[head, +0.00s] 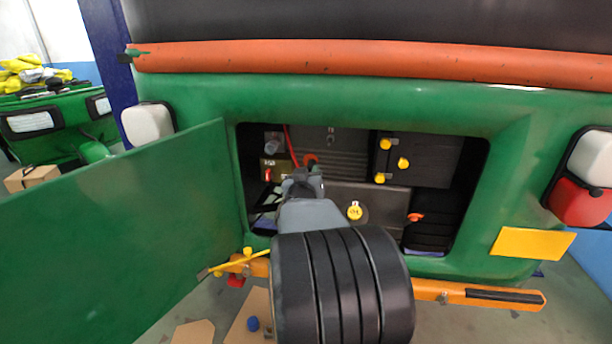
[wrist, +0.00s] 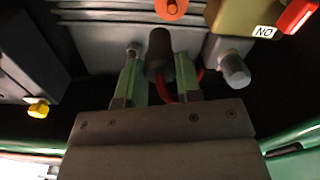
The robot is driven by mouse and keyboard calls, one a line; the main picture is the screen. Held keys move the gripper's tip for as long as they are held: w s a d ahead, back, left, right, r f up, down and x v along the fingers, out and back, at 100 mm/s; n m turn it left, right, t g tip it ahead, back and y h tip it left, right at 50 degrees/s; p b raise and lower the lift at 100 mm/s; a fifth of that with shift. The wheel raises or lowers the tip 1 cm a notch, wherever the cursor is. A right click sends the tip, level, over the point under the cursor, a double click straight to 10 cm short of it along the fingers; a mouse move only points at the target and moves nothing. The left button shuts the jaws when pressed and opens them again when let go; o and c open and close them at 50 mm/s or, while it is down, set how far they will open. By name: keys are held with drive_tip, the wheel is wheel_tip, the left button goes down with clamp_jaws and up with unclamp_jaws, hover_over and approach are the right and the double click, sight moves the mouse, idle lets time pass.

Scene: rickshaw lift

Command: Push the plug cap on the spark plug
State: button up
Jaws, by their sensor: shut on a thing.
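My gripper (wrist: 158,72) is shut on the plug cap (wrist: 160,50), a dark cylinder with a red lead (wrist: 162,90) coming from its near end. The cap's far end faces the grey finned engine block (wrist: 95,33). A small pale metal stub (wrist: 133,48) shows on the block just left of the cap, partly behind the left finger; it may be the spark plug. I cannot tell whether the cap touches it. In the head view, my gripper (head: 302,180) is inside the open engine bay, and my own wrist hides the cap there.
An orange round cap (wrist: 171,8) is beyond. The green bay door (head: 130,235) stands open at left. Yellow caps (head: 403,162) dot the bay's right side.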

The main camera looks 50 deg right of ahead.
drive_tip(key=p, duration=0.2)
approach(329, 145)
drive_tip(key=shift+s+a, duration=0.2)
drive_tip(key=shift+a, duration=0.15)
idle(0.5)
drive_tip(key=shift+b+x, duration=1)
drive_tip(key=shift+x, duration=2.6)
idle(3.0)
